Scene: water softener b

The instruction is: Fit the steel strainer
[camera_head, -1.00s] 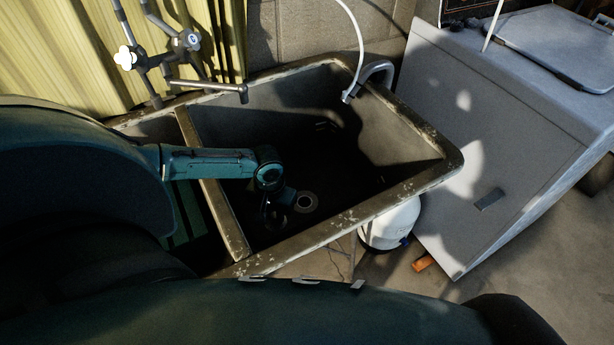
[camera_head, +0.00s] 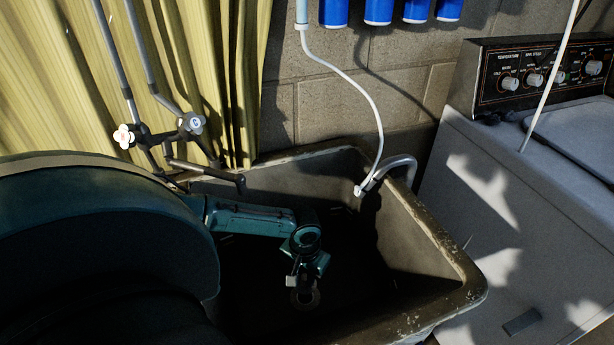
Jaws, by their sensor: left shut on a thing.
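My left gripper (camera_head: 298,282) reaches down into the dark sink basin (camera_head: 440,250). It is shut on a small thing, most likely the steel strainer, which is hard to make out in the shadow. I cannot tell whether the held thing touches the drain. My right gripper is not in view.
A faucet (camera_head: 205,172) reaches over the back left of the sink. A white hose (camera_head: 375,115) and curved grey pipe (camera_head: 392,168) meet at its back rim. Blue filter housings (camera_head: 378,10) hang above. A white washing machine (camera_head: 500,190) stands to the right.

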